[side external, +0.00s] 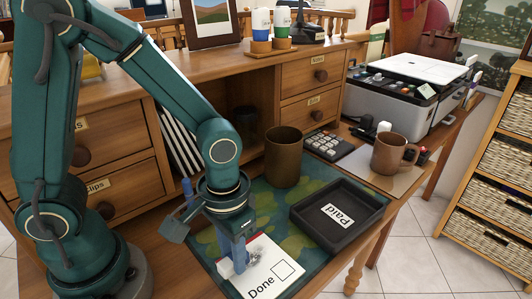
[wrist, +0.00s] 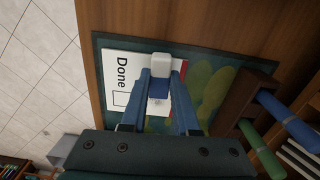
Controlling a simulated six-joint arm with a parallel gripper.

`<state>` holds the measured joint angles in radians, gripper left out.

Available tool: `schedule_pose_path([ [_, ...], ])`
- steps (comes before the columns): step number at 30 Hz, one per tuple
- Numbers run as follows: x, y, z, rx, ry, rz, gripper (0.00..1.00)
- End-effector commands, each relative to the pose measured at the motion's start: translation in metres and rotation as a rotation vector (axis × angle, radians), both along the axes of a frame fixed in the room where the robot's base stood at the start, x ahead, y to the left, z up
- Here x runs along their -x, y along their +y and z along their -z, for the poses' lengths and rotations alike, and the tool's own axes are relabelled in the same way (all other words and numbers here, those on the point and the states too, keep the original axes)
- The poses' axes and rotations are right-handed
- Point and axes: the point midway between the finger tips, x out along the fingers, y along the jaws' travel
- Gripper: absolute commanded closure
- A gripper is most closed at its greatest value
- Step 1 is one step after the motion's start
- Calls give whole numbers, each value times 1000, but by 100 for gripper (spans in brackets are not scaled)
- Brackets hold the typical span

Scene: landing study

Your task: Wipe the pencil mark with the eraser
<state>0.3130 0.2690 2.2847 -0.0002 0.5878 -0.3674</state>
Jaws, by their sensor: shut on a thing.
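My gripper (wrist: 160,76) is shut on the eraser (wrist: 160,62), a white block with a blue sleeve. In the side view my gripper (side external: 234,258) points down over the near left part of the card, and the eraser's white end (side external: 225,268) shows at its fingertips. The white card (side external: 284,287) reads "Done" and has an empty square and a red edge. The grey pencil mark (side external: 254,257) is a scribble on the card, just right of the fingers. In the wrist view it shows partly between the fingers (wrist: 158,104). I cannot tell whether the eraser touches the card.
The card lies on a green patterned mat (side external: 268,202). A black tray (side external: 372,214) marked "Paid" and a brown cup (side external: 284,160) stand to the right. A mug (side external: 390,152) and a calculator (side external: 328,145) are farther right. A holder with markers (wrist: 240,100) is beside my gripper.

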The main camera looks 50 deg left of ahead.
Motion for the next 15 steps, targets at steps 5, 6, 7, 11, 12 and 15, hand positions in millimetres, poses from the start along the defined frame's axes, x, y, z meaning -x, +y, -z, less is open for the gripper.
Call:
schedule_pose_path([
  [5, 0, 0, 1, 0, 0, 0, 100],
  [6, 0, 0, 1, 0, 1, 0, 100],
  [7, 0, 0, 2, 0, 1, 0, 100],
  [11, 0, 0, 4, 0, 1, 0, 100],
  [12, 0, 0, 4, 0, 1, 0, 100],
  [15, 0, 0, 6, 0, 0, 0, 100],
])
